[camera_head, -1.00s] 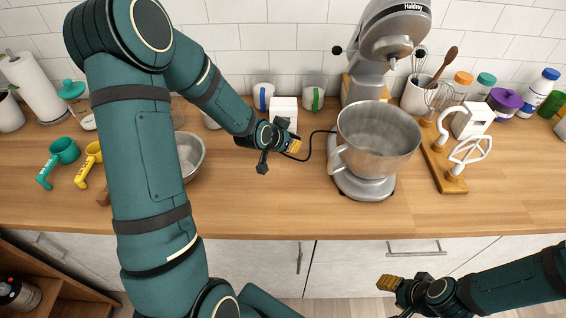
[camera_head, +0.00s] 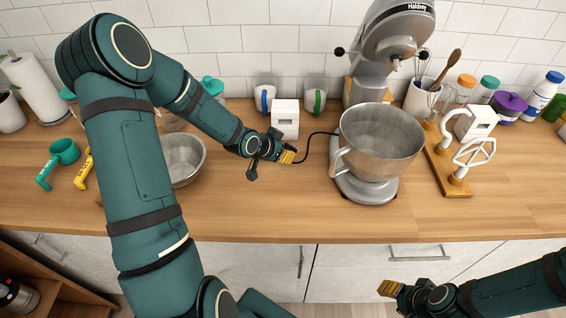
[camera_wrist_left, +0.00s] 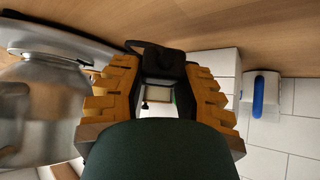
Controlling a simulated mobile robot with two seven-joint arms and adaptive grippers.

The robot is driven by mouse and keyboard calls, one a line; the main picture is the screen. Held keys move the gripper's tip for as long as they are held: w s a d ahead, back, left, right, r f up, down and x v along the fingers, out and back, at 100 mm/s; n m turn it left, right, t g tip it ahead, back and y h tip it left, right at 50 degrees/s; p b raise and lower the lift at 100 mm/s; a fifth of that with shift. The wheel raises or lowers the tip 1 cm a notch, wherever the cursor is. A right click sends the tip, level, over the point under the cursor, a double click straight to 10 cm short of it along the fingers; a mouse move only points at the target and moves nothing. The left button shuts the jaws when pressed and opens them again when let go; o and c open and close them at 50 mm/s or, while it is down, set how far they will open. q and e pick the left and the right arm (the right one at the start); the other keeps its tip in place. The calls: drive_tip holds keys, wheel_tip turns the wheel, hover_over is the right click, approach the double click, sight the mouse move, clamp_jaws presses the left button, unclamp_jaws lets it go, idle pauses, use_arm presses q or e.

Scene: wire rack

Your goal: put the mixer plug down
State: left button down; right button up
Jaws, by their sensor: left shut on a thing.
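My left gripper (camera_head: 287,156) is low over the wooden counter, between the white box and the mixer. It is shut on the black mixer plug (camera_wrist_left: 158,58), which sits between the yellow fingers in the left wrist view. The black cord (camera_head: 308,146) curves from the plug to the mixer (camera_head: 370,75). The mixer has a steel bowl (camera_head: 375,145), to the right of the gripper. I cannot tell whether the plug touches the counter. My right gripper (camera_head: 390,288) is in front of the counter, away from the objects; its finger opening is unclear.
The white box (camera_head: 285,118) stands just behind the left gripper. Cups with blue and green handles stand at the wall. A metal bowl (camera_head: 183,158) is left, partly hidden by my arm. A wooden stand (camera_head: 446,170) with mixer attachments is right. The counter's front middle (camera_head: 270,205) is clear.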

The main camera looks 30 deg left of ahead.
sight(283, 169)
use_arm(q)
drive_tip(key=shift+f, duration=1.95)
drive_tip(key=shift+r, duration=0.1)
drive_tip(key=shift+b, duration=0.3)
drive_tip(key=shift+f+b, duration=0.45)
drive_tip(key=shift+f, duration=0.1)
drive_tip(key=c, duration=0.7)
unclamp_jaws()
drive_tip(key=shift+c, duration=0.2)
drive_tip(key=shift+r, duration=0.1)
